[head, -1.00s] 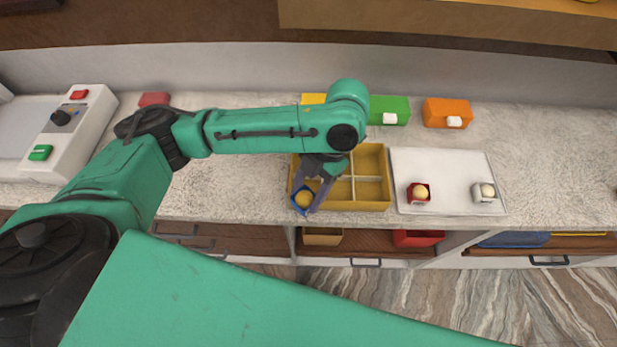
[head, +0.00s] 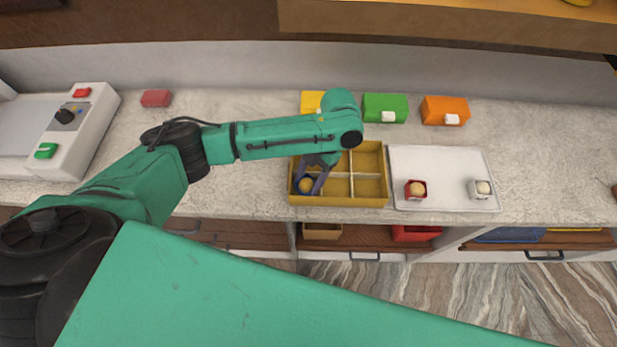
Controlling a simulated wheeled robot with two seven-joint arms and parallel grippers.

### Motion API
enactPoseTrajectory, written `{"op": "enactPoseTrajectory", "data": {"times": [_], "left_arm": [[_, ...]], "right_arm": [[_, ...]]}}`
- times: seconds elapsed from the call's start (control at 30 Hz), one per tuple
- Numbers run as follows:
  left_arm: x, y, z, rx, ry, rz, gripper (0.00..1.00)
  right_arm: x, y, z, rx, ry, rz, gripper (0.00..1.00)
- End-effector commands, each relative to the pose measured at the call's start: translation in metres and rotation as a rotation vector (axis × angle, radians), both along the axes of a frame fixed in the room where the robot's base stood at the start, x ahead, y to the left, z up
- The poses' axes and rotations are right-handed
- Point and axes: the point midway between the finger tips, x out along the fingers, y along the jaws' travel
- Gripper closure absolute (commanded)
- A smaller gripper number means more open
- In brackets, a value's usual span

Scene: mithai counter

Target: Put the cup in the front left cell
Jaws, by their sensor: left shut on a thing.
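The cup (head: 307,193) is blue with a round yellow-brown sweet in it. My left gripper (head: 312,181) is shut on it, with a finger on either side. The cup is at the front left cell of the yellow divided box (head: 350,201), and appears to be down inside the walls. Whether it touches the cell floor cannot be told. The other cells that I can see are empty; my arm hides part of the back left one. My right gripper is not in view.
A white tray (head: 445,165) right of the box holds a red cup (head: 409,194) and a white cup (head: 474,192), each with a sweet. Green (head: 376,105), orange (head: 433,108) and yellow (head: 309,101) boxes stand behind. A white control unit (head: 88,130) is at left.

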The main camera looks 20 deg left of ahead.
Motion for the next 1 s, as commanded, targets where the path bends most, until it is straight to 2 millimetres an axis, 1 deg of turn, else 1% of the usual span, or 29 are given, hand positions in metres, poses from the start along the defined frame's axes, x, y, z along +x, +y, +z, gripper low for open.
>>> {"op": "enactPoseTrajectory", "data": {"times": [0.03, 0.07, 0.1, 0.33, 0.4, 0.47, 0.57, 0.67, 0.7, 0.77, 0.87, 1.0], "left_arm": [[0.000, 0.000, -0.003, 0.000, 0.000, 0.000, 0.99], [0.000, 0.000, -0.002, 0.000, 0.000, 0.000, 0.36], [0.000, 0.000, -0.002, 0.000, 0.000, 0.000, 0.31], [0.000, 0.000, -0.001, 0.000, 0.000, 0.000, 0.31], [0.000, 0.000, 0.002, 0.000, 0.000, 0.000, 0.31], [0.002, -0.002, 0.004, -0.001, -0.002, 0.000, 0.31], [0.009, -0.006, 0.020, -0.003, -0.004, -0.001, 0.31], [0.017, -0.010, 0.042, -0.002, -0.004, 0.001, 0.31], [0.020, -0.011, 0.051, -0.001, -0.004, 0.000, 0.31], [0.023, -0.013, 0.062, 0.000, -0.005, 0.000, 0.31], [0.025, -0.015, 0.069, 0.001, -0.002, 0.001, 0.31], [0.025, -0.015, 0.070, -0.001, 0.002, 0.002, 0.31]], "right_arm": [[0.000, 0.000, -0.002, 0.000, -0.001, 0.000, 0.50], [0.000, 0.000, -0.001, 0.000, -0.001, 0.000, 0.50], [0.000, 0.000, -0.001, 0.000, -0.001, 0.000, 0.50], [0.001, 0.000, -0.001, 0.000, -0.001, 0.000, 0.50], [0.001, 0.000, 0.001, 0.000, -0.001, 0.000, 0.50], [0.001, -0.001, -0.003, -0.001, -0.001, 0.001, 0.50], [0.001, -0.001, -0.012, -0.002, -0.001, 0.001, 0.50], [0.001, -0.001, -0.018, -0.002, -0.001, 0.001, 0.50], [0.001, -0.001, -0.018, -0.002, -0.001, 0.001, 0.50], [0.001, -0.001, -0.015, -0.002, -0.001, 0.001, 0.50], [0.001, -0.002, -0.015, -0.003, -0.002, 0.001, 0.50], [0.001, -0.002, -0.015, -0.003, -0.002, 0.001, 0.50]]}}
